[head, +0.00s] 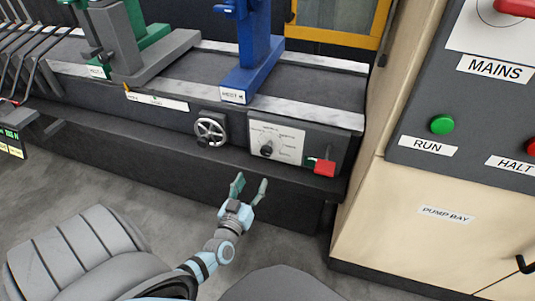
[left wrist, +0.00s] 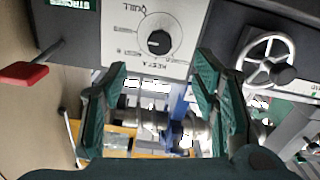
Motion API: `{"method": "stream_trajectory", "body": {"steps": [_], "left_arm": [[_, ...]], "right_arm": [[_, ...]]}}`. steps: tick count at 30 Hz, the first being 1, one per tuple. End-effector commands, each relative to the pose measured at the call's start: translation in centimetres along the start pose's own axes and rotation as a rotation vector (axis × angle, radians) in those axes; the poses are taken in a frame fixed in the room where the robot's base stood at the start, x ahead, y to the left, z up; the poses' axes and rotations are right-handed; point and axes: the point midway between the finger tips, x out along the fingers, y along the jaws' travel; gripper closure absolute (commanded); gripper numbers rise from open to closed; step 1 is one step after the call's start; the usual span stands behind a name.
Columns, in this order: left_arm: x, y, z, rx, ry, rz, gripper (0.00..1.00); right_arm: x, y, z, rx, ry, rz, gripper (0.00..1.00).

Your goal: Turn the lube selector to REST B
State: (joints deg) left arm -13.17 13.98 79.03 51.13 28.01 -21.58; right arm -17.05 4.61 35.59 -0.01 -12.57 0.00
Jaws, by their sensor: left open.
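The selector knob (head: 266,150) is small, round and black, on a white dial plate (head: 285,133) with several printed labels, on the machine's front face. My right gripper is not in view.
A handwheel (head: 210,130) sits left of the dial and a red lever (head: 325,167) right of it. The pump bay cabinet (head: 400,220) with RUN (head: 442,125) and HALT buttons stands at right. A blue rest (head: 250,55) stands on the bed above. Floor before the dial is partly free.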

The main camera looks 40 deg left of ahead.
Motion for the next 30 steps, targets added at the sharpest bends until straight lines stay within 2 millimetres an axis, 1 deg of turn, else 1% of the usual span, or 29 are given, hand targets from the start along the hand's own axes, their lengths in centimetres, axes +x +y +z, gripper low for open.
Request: {"method": "stream_trajectory", "body": {"steps": [2, 5, 9, 12, 16, 18, 21, 28, 29, 30], "left_arm": [[1.2, 0.0, -0.6, -0.008, 0.020, -0.003, 0.46], [3.4, 0.1, -0.6, -0.009, 0.019, -0.003, 0.46], [7.5, 0.0, -0.3, -0.007, 0.017, -0.002, 0.46], [10.2, -0.1, -0.2, -0.008, 0.015, -0.003, 0.46], [12.7, -0.1, -0.3, -0.007, 0.015, -0.003, 0.46], [13.6, 0.0, -0.4, -0.007, 0.013, -0.002, 0.46], [14.2, 0.0, -0.6, -0.007, 0.011, -0.002, 0.46], [14.3, 0.1, -0.7, -0.007, 0.010, -0.002, 0.46], [14.3, 0.1, -0.7, -0.007, 0.010, -0.002, 0.49], [14.3, 0.1, -0.7, -0.007, 0.010, -0.002, 0.55]], "right_arm": [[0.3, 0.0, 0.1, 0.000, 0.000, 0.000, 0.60], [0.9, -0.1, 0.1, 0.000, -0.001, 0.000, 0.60], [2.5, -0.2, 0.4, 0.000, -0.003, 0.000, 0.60], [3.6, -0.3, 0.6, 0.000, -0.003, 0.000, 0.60], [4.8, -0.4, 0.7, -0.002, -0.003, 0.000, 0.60], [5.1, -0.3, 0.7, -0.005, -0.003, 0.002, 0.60], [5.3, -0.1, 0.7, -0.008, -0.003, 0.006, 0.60], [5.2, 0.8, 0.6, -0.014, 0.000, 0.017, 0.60], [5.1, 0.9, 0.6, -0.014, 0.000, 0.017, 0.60], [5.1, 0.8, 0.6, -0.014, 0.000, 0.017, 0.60]]}}
